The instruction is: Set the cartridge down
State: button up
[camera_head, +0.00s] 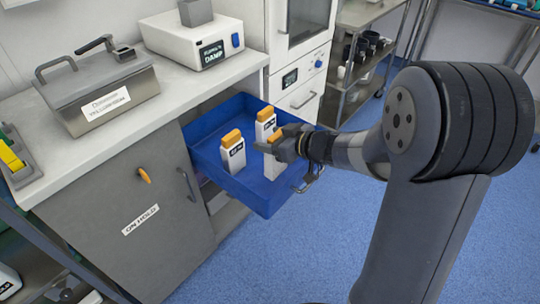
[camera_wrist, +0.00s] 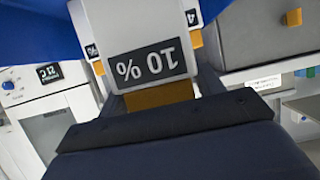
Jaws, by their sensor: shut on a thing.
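My gripper (camera_head: 285,148) is shut on a white cartridge (camera_head: 271,169) with an orange top, at the right side of the blue drawer (camera_head: 268,198). In the wrist view the held cartridge (camera_wrist: 148,30) shows a dark "10 %" label, upside down, and its orange top is at my gripper (camera_wrist: 158,108). The cartridge looks upright inside the drawer; I cannot tell whether its base touches the drawer floor. Two similar cartridges stand in the drawer: one to the left (camera_head: 233,155) and one behind (camera_head: 265,125).
The open drawer juts from under the white counter (camera_head: 110,140). On the counter are a lidded grey metal box (camera_head: 100,90) and a white device (camera_head: 190,42). A grey cabinet door (camera_head: 130,225) is left of the drawer. Bare drawer floor shows between the cartridges.

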notch_tip(320, 180, down, 5)
jog(key=shift+r+b, duration=0.2)
jog(key=shift+b, duration=0.7)
jog(key=shift+f, duration=0.1)
jog(key=o, duration=1.4)
jog(key=shift+s+d+r, duration=0.1)
jog(key=shift+d+r, duration=0.05)
jog(key=shift+r, duration=0.1)
jog(key=p+v, duration=0.3)
jog(key=v, duration=0.8)
jog(key=shift+s+d+r, duration=0.1)
jog(key=shift+s+d, duration=0.1)
